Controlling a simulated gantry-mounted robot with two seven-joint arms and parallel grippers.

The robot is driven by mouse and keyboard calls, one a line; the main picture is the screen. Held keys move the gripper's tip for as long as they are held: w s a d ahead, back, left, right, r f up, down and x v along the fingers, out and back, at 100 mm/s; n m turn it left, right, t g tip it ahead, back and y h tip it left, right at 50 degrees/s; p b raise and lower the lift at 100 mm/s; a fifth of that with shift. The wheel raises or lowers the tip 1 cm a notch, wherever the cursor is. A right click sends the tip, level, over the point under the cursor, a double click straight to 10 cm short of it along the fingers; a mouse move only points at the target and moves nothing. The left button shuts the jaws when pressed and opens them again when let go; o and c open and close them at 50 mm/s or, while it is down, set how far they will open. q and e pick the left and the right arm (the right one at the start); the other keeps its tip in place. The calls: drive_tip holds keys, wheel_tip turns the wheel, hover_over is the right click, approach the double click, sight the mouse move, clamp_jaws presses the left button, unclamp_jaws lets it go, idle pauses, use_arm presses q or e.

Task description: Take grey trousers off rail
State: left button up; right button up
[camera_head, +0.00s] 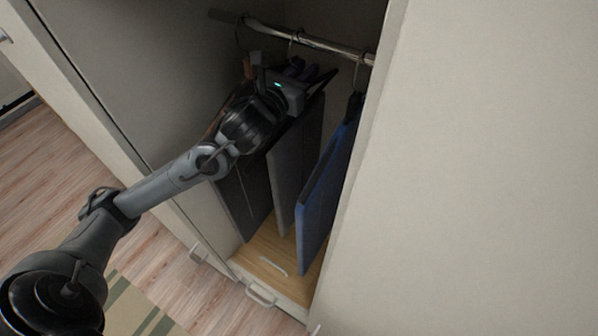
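A metal rail (318,43) runs across the top of the open wardrobe, with hanger hooks on it. Grey trousers (285,180) hang in the middle, between a dark garment (247,198) on the left and a blue garment (326,195) on the right. My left arm reaches in from the left. My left gripper (318,78) is just below the rail, by the hangers at the top of the grey trousers. Its own body and the dark hanger parts hide the fingertips, so I cannot tell whether it holds anything. My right gripper is out of view.
The wardrobe's side panel (130,70) is on the left and a pale panel (470,170) fills the right, close to the blue garment. The wooden wardrobe floor (262,256) lies below the clothes. A striped rug (130,308) lies on the floor outside.

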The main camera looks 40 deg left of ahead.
use_arm(q)
clamp_jaws()
drive_tip(key=shift+r, duration=0.1)
idle(1.0)
